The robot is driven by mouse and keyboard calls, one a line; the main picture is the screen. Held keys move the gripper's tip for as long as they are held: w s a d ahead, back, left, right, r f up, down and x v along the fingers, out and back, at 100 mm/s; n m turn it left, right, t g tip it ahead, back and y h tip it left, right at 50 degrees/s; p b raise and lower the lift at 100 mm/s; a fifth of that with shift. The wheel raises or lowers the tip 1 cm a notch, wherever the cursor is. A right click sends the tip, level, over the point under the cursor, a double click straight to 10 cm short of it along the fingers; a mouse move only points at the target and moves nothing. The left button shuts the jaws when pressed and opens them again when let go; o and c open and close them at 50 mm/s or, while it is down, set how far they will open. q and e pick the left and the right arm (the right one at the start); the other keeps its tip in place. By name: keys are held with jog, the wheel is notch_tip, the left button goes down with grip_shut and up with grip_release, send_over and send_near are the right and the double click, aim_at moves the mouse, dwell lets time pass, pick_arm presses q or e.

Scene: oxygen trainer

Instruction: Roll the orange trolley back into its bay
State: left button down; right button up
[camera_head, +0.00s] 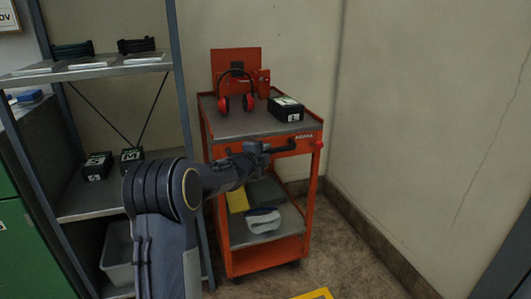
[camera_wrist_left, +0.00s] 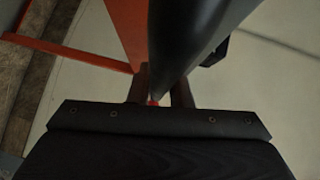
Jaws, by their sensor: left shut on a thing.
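The orange trolley (camera_head: 310,195) stands upright near the wall corner, right of the metal shelf. It has a grey top, a lower shelf and a black handle (camera_head: 288,147) on its front edge. My left gripper (camera_head: 262,150) reaches to this handle and is shut on it. In the left wrist view the dark handle (camera_wrist_left: 178,45) runs between the fingers (camera_wrist_left: 163,95), with orange trolley parts behind it. My right gripper is in neither view. A yellow-marked patch (camera_head: 315,294) shows on the floor at the bottom edge; most of it is cut off.
Red ear defenders (camera_head: 236,104) and a black box (camera_head: 286,109) sit on the trolley top. The metal shelf (camera_head: 92,66) stands close on the left. The walls (camera_head: 420,110) bound the right side. Floor shows right of the trolley.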

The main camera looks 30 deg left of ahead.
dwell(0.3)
pick_arm(q)
jog(key=c, duration=1.3)
grip_release()
jog(key=s, duration=0.5)
jog(key=s+r, duration=0.1)
jog(key=s, duration=0.1)
jog(key=shift+s+d+p, duration=0.35)
jog(key=shift+d, duration=0.05)
